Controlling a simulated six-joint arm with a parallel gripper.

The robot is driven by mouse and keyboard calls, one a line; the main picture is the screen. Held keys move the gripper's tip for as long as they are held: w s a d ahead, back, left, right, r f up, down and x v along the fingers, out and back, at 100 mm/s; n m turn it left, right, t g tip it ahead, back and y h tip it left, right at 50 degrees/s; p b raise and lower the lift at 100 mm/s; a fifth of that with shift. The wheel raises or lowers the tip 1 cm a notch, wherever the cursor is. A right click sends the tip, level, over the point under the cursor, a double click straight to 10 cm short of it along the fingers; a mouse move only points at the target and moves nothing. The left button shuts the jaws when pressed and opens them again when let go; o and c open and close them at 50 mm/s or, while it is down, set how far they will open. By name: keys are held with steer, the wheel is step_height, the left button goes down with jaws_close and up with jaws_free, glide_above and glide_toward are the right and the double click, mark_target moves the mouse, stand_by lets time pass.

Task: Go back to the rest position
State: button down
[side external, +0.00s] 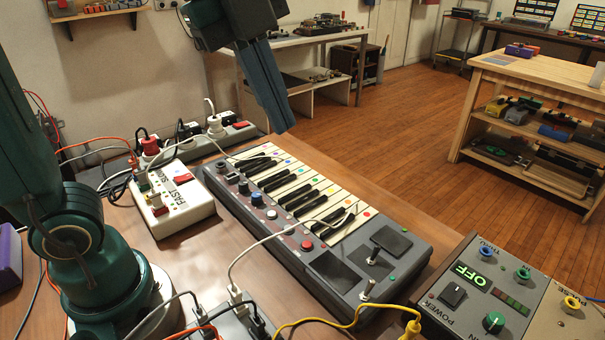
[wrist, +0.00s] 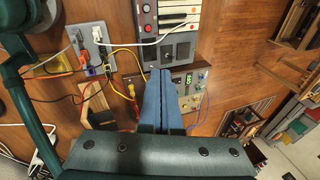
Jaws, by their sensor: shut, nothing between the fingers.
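My gripper (side external: 284,130) hangs in the air at the upper middle of the side view, pointing down, with its tips near the far edge of the keyboard (side external: 315,208) in the picture. How high it is above the table (side external: 130,229) I cannot tell exactly. In the wrist view my gripper (wrist: 161,72) shows its two blue fingers side by side, shut with nothing held. The keyboard's lower end (wrist: 167,28) shows beyond the tips there.
A grey panel reading OFF (side external: 482,286) stands at the front right. A white FAST/SLOW box (side external: 172,200) and a power strip (side external: 205,145) lie left of the keyboard. Several loose cables cross the table. A wooden workbench (side external: 541,78) stands farther right, with open floor between.

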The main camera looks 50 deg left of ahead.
steer(key=s+a+f+n+t, duration=0.1)
steer(key=s+a+f+n, duration=0.1)
steer(key=f+n, duration=0.3)
steer(key=s+a+f+n+t+y, duration=0.1)
steer(key=s+a+f+n, duration=0.2)
steer(key=n, duration=1.1)
steer(key=shift+s+f+n+y, duration=0.3)
steer(key=shift+s+f, duration=0.5)
steer(key=shift+f, duration=1)
steer(key=shift+a, duration=0.1)
